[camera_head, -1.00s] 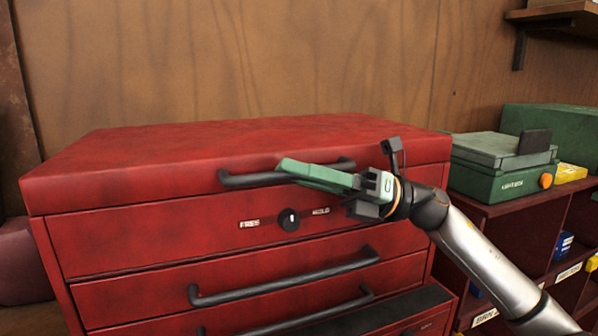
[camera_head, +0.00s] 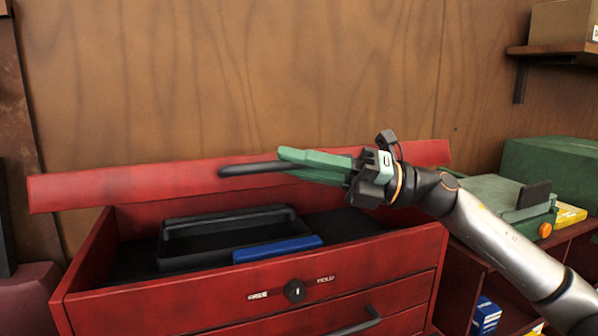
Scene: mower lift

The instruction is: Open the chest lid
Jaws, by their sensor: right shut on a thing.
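The red chest lid (camera_head: 130,187) is raised and tilted up at the back, with its front edge toward me. The red chest (camera_head: 180,309) stands open below it. My right gripper (camera_head: 290,164) is shut on the dark lid handle (camera_head: 248,169), its green fingers covering the handle's right part. Inside the chest sits a black tote tray (camera_head: 185,226) with a blue box (camera_head: 277,249) at its front. My left gripper is out of view.
A round black knob (camera_head: 294,290) sits on the chest front above a drawer handle (camera_head: 352,327). To the right is a shelf unit with a green case (camera_head: 505,197) on top. A wooden wall (camera_head: 250,70) is behind. A wall shelf (camera_head: 555,49) holds a cardboard box.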

